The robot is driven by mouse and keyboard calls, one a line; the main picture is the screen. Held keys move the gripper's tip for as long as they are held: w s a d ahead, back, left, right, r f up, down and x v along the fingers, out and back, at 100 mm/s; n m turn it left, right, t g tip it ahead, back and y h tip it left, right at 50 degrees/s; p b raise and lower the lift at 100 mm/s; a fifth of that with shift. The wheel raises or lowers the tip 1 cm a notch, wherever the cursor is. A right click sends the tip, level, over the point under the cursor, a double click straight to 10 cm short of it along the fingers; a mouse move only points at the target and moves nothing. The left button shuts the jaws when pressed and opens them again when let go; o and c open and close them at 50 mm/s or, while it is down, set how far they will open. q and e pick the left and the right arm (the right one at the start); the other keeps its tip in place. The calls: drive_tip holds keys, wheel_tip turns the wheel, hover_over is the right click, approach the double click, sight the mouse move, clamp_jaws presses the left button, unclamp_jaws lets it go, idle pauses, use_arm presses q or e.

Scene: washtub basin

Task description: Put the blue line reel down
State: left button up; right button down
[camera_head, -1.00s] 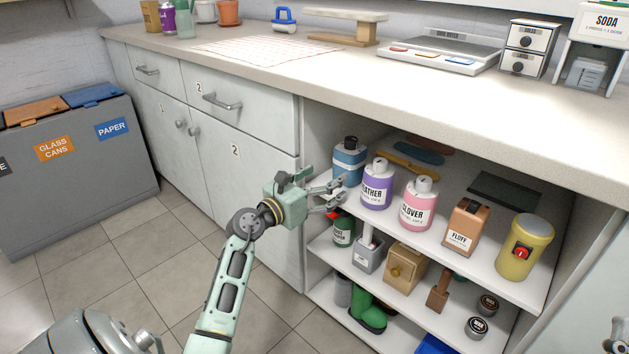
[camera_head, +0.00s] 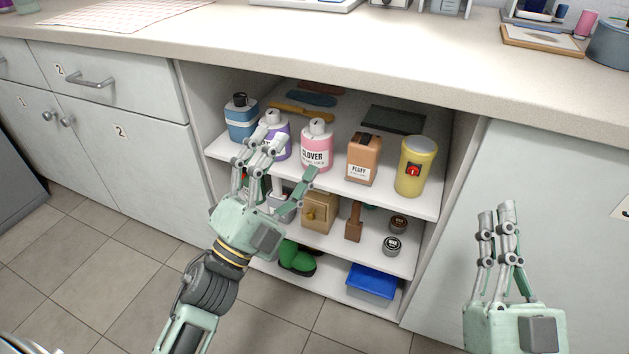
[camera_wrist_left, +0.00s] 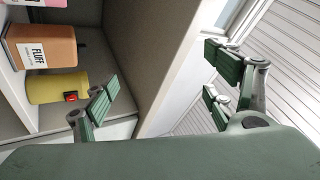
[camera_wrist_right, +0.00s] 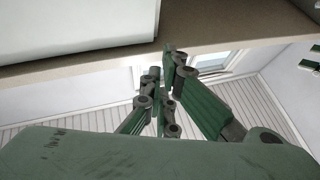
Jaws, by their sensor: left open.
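I cannot make out the blue line reel for certain. A small blue spool-like thing (camera_head: 561,13) stands on the counter at the top right, beside a pink spool (camera_head: 586,23). My left gripper (camera_head: 284,165) is open and empty in front of the open shelves, its fingers overlapping the lilac and pink bottles in the picture. Its spread fingers show in the left wrist view (camera_wrist_left: 165,85). My right gripper (camera_head: 497,212) points up in front of the right cabinet door, below the counter. Its fingers are together with nothing visible between them, also in the right wrist view (camera_wrist_right: 165,95).
The counter (camera_head: 330,37) runs above the shelves. The upper shelf holds a blue bottle (camera_head: 241,120), a pink bottle (camera_head: 317,150), an orange-brown box (camera_head: 363,158) and a yellow canister (camera_head: 416,165). A wooden-edged tray (camera_head: 543,40) and a grey-blue pot (camera_head: 612,45) are at the upper right.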

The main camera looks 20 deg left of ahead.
use_arm(q)
drive_tip(key=s+d+r+n+y, duration=0.1)
drive_tip(key=s+d+n, duration=0.4)
drive_tip(key=n, duration=1)
drive_tip(key=shift+s+d+r+y, duration=0.3)
drive_tip(key=shift+d+y, duration=0.1)
drive_tip(key=shift+d, duration=0.3)
